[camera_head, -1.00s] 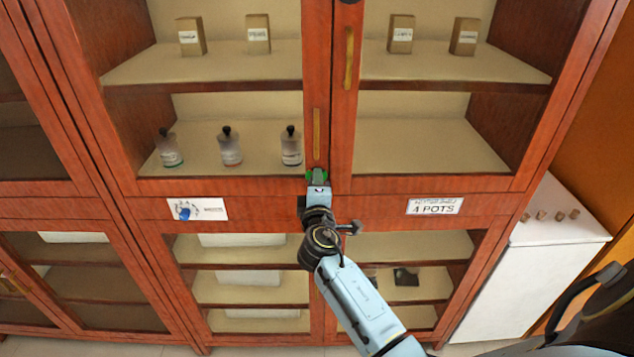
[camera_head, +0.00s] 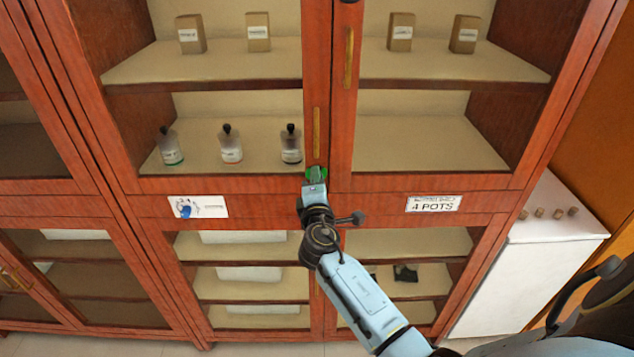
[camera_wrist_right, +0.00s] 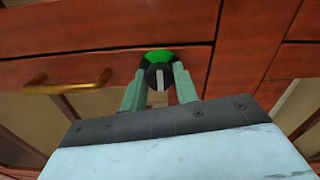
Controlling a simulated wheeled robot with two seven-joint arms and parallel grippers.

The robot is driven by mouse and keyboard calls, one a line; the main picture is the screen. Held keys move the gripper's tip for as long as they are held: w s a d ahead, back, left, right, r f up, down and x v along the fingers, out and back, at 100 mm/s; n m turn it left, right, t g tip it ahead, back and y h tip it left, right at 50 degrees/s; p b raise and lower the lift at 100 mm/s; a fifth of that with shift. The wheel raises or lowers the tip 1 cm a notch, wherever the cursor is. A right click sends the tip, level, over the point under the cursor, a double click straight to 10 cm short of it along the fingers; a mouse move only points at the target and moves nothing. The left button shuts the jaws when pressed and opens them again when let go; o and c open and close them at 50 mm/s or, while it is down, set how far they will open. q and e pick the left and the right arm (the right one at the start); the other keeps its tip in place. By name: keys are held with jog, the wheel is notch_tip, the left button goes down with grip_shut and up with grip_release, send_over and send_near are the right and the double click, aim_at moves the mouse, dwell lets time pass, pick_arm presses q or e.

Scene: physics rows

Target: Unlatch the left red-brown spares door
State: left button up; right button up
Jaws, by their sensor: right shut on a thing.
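The left red-brown door (camera_head: 220,186) is a framed glass door in the upper part of the cabinet and looks shut. A brass bar handle (camera_head: 316,133) stands upright on its right stile. A round green and black latch knob (camera_wrist_right: 158,60) sits low by that stile; in the head view it is mostly hidden. My right gripper (camera_head: 316,175) is at this knob, its fingers (camera_wrist_right: 157,88) on either side of it, shut on it. A pale mark on the knob points down in the wrist view. My left gripper is out of view.
The right door has its own brass handle (camera_head: 348,58). Bottles (camera_head: 231,145) and small boxes (camera_head: 258,32) stand on shelves behind the glass. A 4 POTS label (camera_head: 434,204) is on the rail. A white cabinet (camera_head: 545,240) stands at the right.

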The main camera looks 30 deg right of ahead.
jog(key=o, duration=1)
jog(key=shift+c, duration=0.2)
jog(key=b+v, duration=0.2)
jog(key=v, duration=1.1)
jog(key=shift+s, duration=0.25)
jog(key=s+a+f+m+g+y+b, duration=0.1)
jog(key=s+a+f+g+y, duration=0.15)
jog(key=f, duration=0.95)
jog(key=s+a+f+g+y+b, duration=0.1)
jog(key=s+f+g+y, duration=0.15)
jog(key=f, duration=0.95)
jog(key=s+a+f+m+g+y+b, duration=0.1)
jog(key=s+a+f+y+b, duration=0.15)
jog(key=f, duration=0.85)
jog(key=s+f+m+g+y, duration=0.2)
jog(key=s+f+m+g, duration=0.15)
jog(key=s+f, duration=1.1)
jog(key=s+d+f+m+g+b, duration=0.1)
jog(key=s+f, duration=0.3)
jog(key=s, duration=0.5)
jog(key=s+d+f+m+g+b, duration=0.1)
jog(key=s+d+f+m+g, duration=0.1)
jog(key=s, duration=0.8)
notch_tip(320, 180, down, 3)
jog(key=m+g, duration=0.1)
jog(key=m, duration=0.1)
jog(key=shift+d+f+m+g+b, duration=0.15)
jog(key=shift+d+m+g+b, duration=0.15)
jog(key=shift+m+g+b, duration=0.05)
